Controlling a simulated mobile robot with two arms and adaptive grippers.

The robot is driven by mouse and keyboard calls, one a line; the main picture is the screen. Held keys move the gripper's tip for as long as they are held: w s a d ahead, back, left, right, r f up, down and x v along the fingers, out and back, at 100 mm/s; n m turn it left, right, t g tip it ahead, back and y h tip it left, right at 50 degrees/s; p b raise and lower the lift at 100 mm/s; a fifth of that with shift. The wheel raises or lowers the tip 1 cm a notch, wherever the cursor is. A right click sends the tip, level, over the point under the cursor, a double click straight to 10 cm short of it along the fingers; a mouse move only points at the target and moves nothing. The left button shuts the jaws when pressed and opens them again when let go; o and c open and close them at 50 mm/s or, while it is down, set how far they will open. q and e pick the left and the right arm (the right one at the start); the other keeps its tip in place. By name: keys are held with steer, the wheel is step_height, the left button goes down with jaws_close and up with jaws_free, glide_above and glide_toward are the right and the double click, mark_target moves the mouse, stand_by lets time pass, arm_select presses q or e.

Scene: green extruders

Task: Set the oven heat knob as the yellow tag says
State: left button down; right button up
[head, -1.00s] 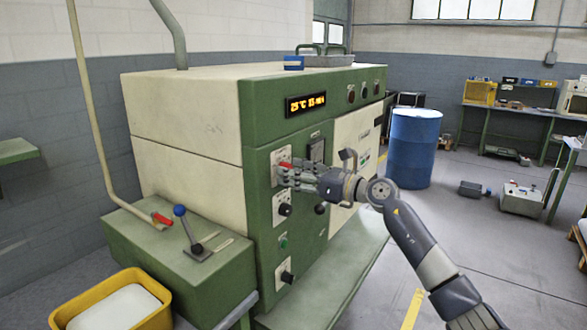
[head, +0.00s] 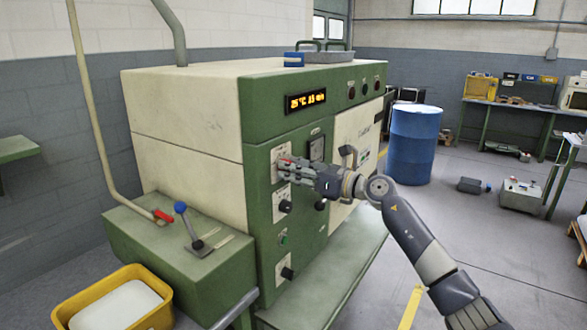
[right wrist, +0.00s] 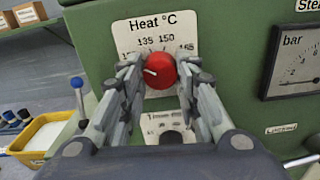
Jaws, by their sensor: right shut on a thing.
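The red heat knob (right wrist: 159,70) sits on a white plate (right wrist: 150,30) marked "Heat °C". The numbers 135, 150 and 165 can be read, and another at the left is partly hidden by a finger. The knob's white pointer line points left and slightly up. My right gripper (right wrist: 157,76) is shut on the knob, with a finger on each side. In the head view, the same gripper (head: 284,167) reaches the panel from the right and covers most of the knob. No yellow tag can be made out. My left gripper is not in view.
Above the knob is an amber display (head: 306,101). A lower black knob (head: 285,206) and a bar gauge (right wrist: 300,65) are close by. A blue-tipped lever (head: 190,228) stands on the green box at the left. A blue drum (head: 413,145) stands behind at the right.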

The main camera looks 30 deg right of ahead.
steer(key=shift+m+p, duration=2.5)
steer(key=shift+m, duration=0.9)
steer(key=o, duration=1.1)
steer(key=shift+c, duration=0.2)
steer(key=v, duration=1.2)
